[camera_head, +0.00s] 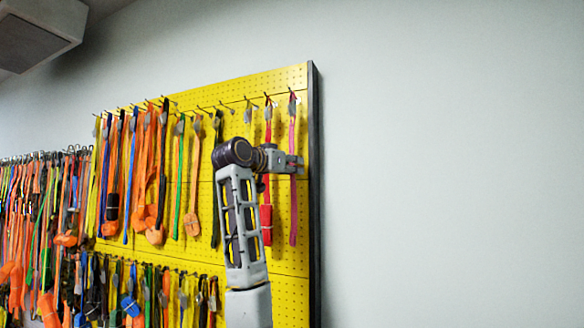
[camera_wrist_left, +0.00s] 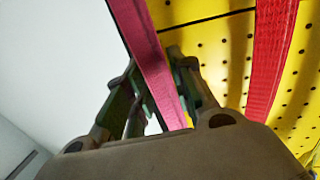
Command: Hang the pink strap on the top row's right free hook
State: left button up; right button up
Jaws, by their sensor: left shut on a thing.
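The pink strap (camera_head: 293,215) hangs straight down at the right end of the yellow board. Its top is at the top row's rightmost hook (camera_head: 292,93); I cannot tell whether its loop is around the hook or just in front of it. My left gripper (camera_head: 296,164) is shut on the strap around its middle height, and hides a short part of it. In the left wrist view the pink strap (camera_wrist_left: 150,60) runs down between the fingers (camera_wrist_left: 158,105). My right gripper is not in view.
A red strap (camera_head: 267,215) hangs just left of the pink one, close to my gripper, and shows in the wrist view (camera_wrist_left: 270,60). Several orange, blue and green straps crowd the left. The yellow board (camera_head: 285,262) ends at a dark edge (camera_head: 315,200); bare wall lies right.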

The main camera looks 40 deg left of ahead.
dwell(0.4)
pick_arm(q)
jog(key=o, duration=1.1)
jog(key=shift+s, duration=0.1)
jog(key=s, duration=1.1)
jog(key=shift+s+d, duration=0.3)
jog(key=shift+s, duration=0.1)
